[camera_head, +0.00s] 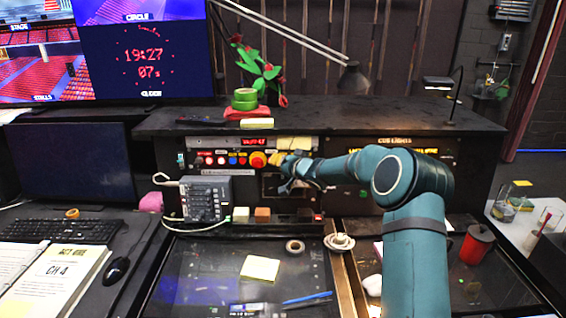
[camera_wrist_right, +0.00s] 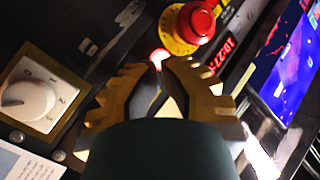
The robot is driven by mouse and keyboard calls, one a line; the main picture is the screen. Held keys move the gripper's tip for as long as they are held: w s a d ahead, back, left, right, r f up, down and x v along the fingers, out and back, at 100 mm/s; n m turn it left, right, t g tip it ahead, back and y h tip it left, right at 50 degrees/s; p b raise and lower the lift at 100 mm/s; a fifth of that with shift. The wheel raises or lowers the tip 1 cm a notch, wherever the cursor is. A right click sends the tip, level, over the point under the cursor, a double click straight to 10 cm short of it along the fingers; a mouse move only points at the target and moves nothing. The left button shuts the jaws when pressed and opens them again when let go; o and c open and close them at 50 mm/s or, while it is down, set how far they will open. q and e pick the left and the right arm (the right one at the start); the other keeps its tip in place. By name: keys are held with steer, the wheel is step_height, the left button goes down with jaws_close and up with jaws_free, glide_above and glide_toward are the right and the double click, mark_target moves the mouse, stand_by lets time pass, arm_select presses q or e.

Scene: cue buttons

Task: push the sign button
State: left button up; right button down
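A control panel (camera_head: 225,170) with a row of small coloured buttons (camera_head: 222,160) stands at the back of the desk. I cannot read which one is the sign button. A large red mushroom button on a yellow base (camera_head: 258,159) is at the row's right end; it also shows in the right wrist view (camera_wrist_right: 190,22). My right gripper (camera_head: 284,172) is just right of it, in front of the panel. In the wrist view its fingertips (camera_wrist_right: 158,68) nearly meet with nothing held, and a small pale-red lit button (camera_wrist_right: 158,57) shows just beyond them. My left gripper is out of view.
A white rotary dial (camera_wrist_right: 28,100) is left of the fingers in the wrist view. A grey switch box (camera_head: 205,198) stands below the buttons.

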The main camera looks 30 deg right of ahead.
steer(key=shift+s+r, duration=0.1)
steer(key=shift+s+a, duration=0.15)
steer(key=shift+s, duration=0.05)
steer(key=s+a+b, duration=0.2)
steer(key=s+a, duration=0.1)
steer(key=s, duration=0.2)
steer(key=shift+r, duration=0.45)
steer(key=shift+a, duration=0.1)
stand_by(0.4)
